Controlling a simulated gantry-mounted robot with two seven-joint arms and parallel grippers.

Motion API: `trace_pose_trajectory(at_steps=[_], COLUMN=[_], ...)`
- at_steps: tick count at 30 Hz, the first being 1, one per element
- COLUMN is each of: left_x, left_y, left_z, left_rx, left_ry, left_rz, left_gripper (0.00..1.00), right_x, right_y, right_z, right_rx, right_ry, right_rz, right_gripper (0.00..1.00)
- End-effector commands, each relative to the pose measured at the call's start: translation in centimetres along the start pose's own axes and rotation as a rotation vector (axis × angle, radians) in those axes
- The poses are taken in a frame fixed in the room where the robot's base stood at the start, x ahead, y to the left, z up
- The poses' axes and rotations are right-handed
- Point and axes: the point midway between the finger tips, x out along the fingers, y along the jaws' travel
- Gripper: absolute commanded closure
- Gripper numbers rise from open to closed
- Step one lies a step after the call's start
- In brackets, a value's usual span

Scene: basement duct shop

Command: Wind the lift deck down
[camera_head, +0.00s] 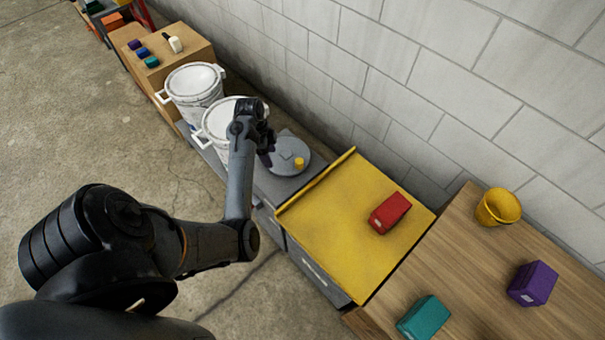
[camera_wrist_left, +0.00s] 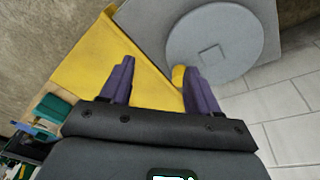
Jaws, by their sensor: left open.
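The lift deck (camera_head: 335,235) is a flat yellow platform with a raised lip on its left edge, and a red block (camera_head: 390,213) lies on it. Left of the deck, a round grey wheel (camera_head: 287,149) with a yellow knob (camera_head: 299,163) sits on a grey surface. The wheel (camera_wrist_left: 215,40) and knob (camera_wrist_left: 179,76) also show in the left wrist view. My left gripper (camera_head: 268,157) is open beside the wheel. In the left wrist view its purple fingers (camera_wrist_left: 160,67) are apart, with the knob close to the right finger; I cannot tell whether they touch.
Two white lidded buckets (camera_head: 194,82) stand left of the wheel, close to my left arm. A wooden bench (camera_head: 480,270) at right holds a yellow cup (camera_head: 498,207), a purple block (camera_head: 533,284) and a teal block (camera_head: 424,318). A block wall runs behind.

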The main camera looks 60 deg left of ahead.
Motion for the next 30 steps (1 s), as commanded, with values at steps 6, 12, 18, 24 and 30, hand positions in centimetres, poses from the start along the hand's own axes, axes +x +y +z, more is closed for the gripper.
trace_pose_trajectory(at_steps=[6, 12, 18, 24, 30], left_x=[2.3, 1.9, 3.4, 6.6, 9.6], left_y=[-3.4, -4.6, -4.8, -5.1, -5.4], left_z=[-3.2, -5.2, -5.8, -6.4, -7.0], left_rx=[-0.037, -0.026, -0.024, -0.023, -0.024], left_ry=[0.151, 0.195, 0.200, 0.199, 0.199], left_rz=[-0.058, -0.087, -0.090, -0.088, -0.089], left_gripper=[0.39, 0.39, 0.39, 0.39, 0.39], right_x=[5.5, 6.8, 7.2, 8.1, 9.0], right_y=[-0.3, -0.5, -0.5, -0.5, -0.4], right_z=[1.7, 2.1, 2.2, 2.5, 2.8], right_rx=[0.005, 0.008, 0.008, 0.007, 0.002], right_ry=[0.001, 0.002, 0.004, 0.004, 0.003], right_rz=[-0.004, -0.007, -0.007, -0.006, -0.002], right_gripper=[0.57, 0.57, 0.57, 0.57, 0.57])
